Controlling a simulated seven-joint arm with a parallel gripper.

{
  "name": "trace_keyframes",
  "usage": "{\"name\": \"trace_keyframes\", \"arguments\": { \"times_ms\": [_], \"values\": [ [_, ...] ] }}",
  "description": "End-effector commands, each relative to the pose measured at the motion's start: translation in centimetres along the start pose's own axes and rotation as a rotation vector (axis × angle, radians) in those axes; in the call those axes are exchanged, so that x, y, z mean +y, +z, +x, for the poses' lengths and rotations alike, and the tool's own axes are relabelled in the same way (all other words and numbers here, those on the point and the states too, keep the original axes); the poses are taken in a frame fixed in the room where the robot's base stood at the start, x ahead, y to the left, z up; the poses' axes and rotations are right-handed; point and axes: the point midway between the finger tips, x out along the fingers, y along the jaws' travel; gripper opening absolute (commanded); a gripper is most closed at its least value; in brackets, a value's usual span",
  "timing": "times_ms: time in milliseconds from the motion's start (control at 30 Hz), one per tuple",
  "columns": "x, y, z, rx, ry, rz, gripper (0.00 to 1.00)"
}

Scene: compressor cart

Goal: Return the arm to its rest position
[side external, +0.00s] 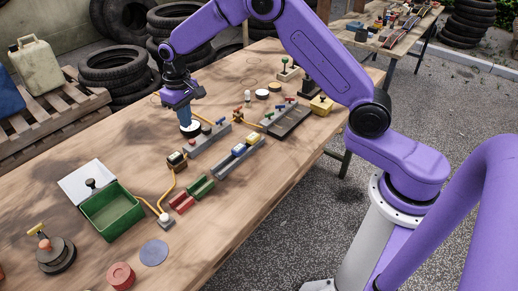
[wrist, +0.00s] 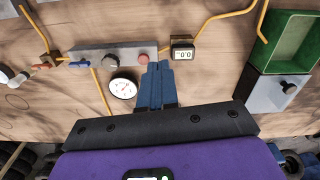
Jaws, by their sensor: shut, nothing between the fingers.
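My gripper (side external: 187,122) hangs over the wooden table in the side external view, with its blue fingers pointing down beside the grey control panel (side external: 207,140). In the wrist view, the blue fingers of my gripper (wrist: 156,66) are together, with nothing between them. Their tips appear close to the red button (wrist: 143,59) at the end of the panel; I cannot tell whether they touch it. A round white gauge (wrist: 123,87) lies beside the fingers in the wrist view. In the side view the fingers partly cover it.
A small digital display (wrist: 183,54) stands near the fingers. A green open box (side external: 112,212) with a white lid (side external: 83,181) sits at the left. Yellow hoses (side external: 163,190) run over the table. Trays with valves and small blocks stand to the right. Bare wood (side external: 215,235) shows along the front.

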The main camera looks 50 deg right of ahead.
Motion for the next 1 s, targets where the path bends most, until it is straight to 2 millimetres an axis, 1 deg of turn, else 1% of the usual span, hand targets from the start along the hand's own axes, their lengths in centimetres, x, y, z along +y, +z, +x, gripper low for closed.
{"name": "trace_keyframes", "arguments": {
  "times_ms": [33,167,200,367,500,633,767,800,1000],
  "values": [
    [-0.9,1.3,-1.2,0.004,-0.001,-0.041,0.0],
    [-2.9,4.9,-3.4,0.006,-0.002,-0.141,0.0],
    [-3.4,6.1,-4.0,0.007,-0.002,-0.172,0.0],
    [-4.9,11.4,-6.2,0.009,-0.004,-0.296,0.0],
    [-5.5,16.4,-7.8,0.012,-0.006,-0.405,0.0],
    [-5.5,21.2,-8.8,0.015,-0.008,-0.506,0.0],
    [-4.9,26.0,-9.5,0.018,-0.01,-0.607,0.0],
    [-4.6,27.5,-9.7,0.019,-0.011,-0.638,0.0],
    [-2.5,34.7,-9.8,0.022,-0.014,-0.791,0.0]
  ]
}}
